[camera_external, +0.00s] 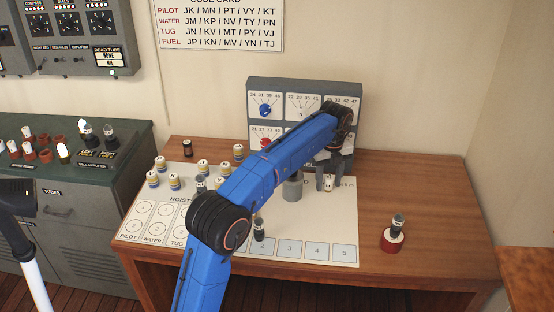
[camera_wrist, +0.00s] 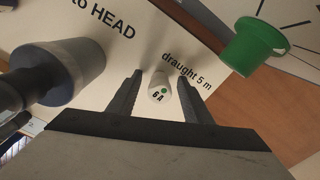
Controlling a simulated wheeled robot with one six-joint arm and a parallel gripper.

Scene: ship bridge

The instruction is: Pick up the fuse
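The fuse (camera_wrist: 158,90) is a small white cylinder marked "6A" with a green dot. In the wrist view it stands on the white sheet beside the printed words "draught 5 m". In the external view it shows as a small white piece (camera_external: 328,185) below my gripper (camera_external: 334,178). My gripper (camera_wrist: 157,88) is open in the wrist view, with one dark finger on each side of the fuse and a gap to each. The fuse's lower part is partly hidden in the external view.
A grey cylinder (camera_external: 293,187) stands close by on the white sheet (camera_external: 310,225). The dial panel (camera_external: 290,85) rises behind, and its green knob (camera_wrist: 255,45) is near in the wrist view. A dark-topped piece on a red base (camera_external: 392,238) stands right.

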